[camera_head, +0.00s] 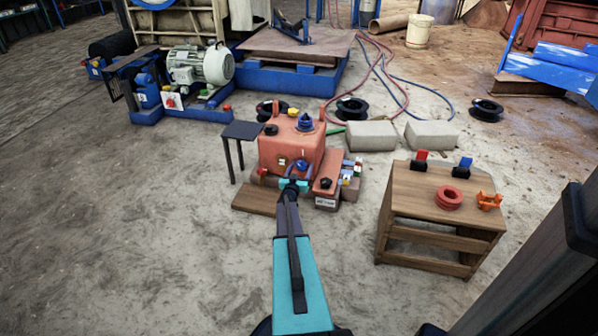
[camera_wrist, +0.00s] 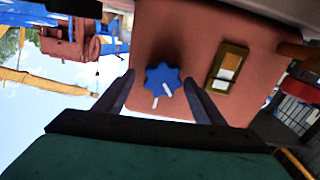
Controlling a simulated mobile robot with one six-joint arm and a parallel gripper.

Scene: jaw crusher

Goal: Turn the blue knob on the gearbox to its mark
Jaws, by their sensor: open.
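The gearbox (camera_head: 283,150) is a red-orange housing in the middle of the head view. Its face (camera_wrist: 200,30) fills much of the wrist view. The blue knob (camera_wrist: 157,74) is lobed, with a white pointer line toward its lower right edge. A short white mark (camera_wrist: 155,102) is on the face below the knob, slightly left; the pointer is not in line with it. My gripper (camera_wrist: 160,80) is open, one finger on each side of the knob, with gaps visible.
A brass-coloured plate with a white switch (camera_wrist: 228,68) is right of the knob, near the right finger. A wooden stand (camera_head: 425,200) with a red ring (camera_head: 449,197) and small parts is to the right. A small dark table (camera_head: 242,131) stands left of the gearbox. The left floor is clear.

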